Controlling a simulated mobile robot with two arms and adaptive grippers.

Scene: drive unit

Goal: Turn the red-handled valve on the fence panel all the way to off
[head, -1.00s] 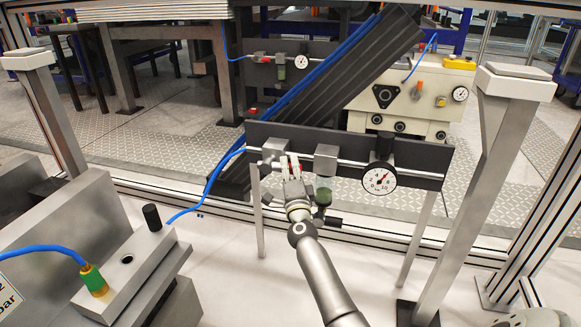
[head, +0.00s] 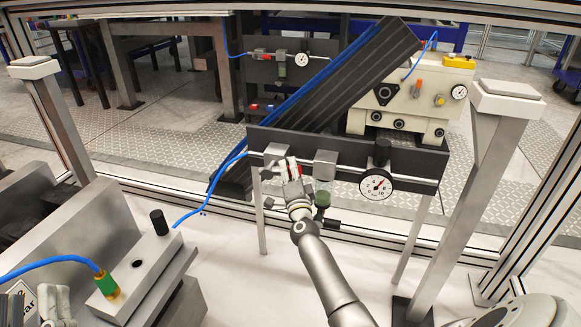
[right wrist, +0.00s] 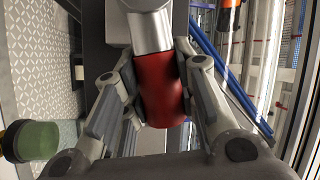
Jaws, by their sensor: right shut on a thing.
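The red valve handle (right wrist: 162,92) sits between the two fingers of my right gripper (right wrist: 158,95) in the right wrist view. The fingers are shut on it from both sides. A silver stem (right wrist: 150,30) leads from the handle to the valve body. In the head view, the right gripper (head: 291,172) is at the dark fence panel (head: 420,160), and only a little red shows between its fingers. My left gripper (head: 50,308) shows partly at the bottom left corner, away from the panel; its opening is unclear.
Right of the valve are a grey block (head: 325,165), a green bowl (head: 322,198) and a round gauge (head: 376,185). A blue hose (head: 215,178) runs to the panel's left end. A grey machine block (head: 130,265) stands at left; a post (head: 455,190) stands at right.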

